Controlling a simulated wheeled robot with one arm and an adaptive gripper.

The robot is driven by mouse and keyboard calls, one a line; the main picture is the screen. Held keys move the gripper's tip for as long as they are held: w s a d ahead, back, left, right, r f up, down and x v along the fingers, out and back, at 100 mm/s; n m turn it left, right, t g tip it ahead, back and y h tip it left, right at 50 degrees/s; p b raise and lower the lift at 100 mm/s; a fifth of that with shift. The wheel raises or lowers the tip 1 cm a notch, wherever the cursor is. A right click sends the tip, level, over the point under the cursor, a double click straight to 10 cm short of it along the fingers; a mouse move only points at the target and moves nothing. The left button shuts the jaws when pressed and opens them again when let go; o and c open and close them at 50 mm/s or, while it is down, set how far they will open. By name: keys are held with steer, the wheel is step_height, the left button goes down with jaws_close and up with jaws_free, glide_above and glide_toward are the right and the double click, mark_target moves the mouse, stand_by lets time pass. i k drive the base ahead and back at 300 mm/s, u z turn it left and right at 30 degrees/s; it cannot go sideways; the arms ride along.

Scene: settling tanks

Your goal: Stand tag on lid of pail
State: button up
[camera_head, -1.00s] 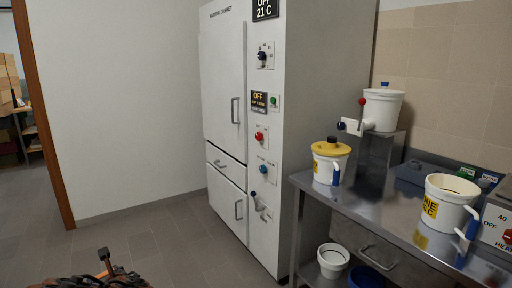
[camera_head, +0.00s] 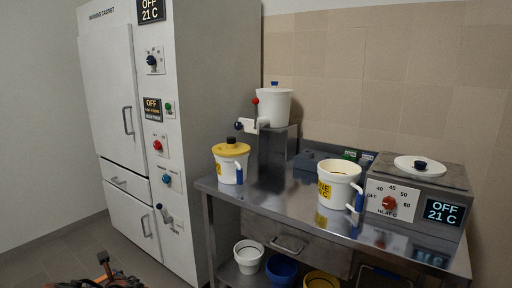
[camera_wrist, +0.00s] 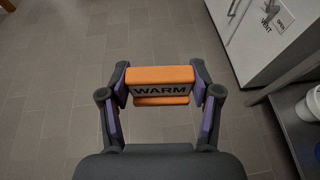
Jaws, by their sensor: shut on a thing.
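My gripper (camera_wrist: 160,98) is shut on an orange tag (camera_wrist: 160,74) marked "WARM" in the wrist view, held above the grey floor. In the head view only the dark top of my arm shows at the bottom left; the tag is not clear there. A white pail (camera_head: 230,170) with a yellow lid (camera_head: 231,149) and a dark knob stands on the left end of the steel table. It has a blue handle and a yellow label. Another white pail (camera_head: 338,190) with a yellow label and blue handle stands open farther right on the table.
The steel table (camera_head: 290,212) also holds a heater (camera_head: 420,195) reading OFF 21 C and a raised white tank (camera_head: 274,106) with a tap. A tall white warming cabinet (camera_head: 190,90) stands left. Buckets (camera_head: 248,256) sit on the lower shelf.

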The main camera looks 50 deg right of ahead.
mark_target(244, 148)
steer(key=z, duration=0.9)
steer(key=i, duration=0.25)
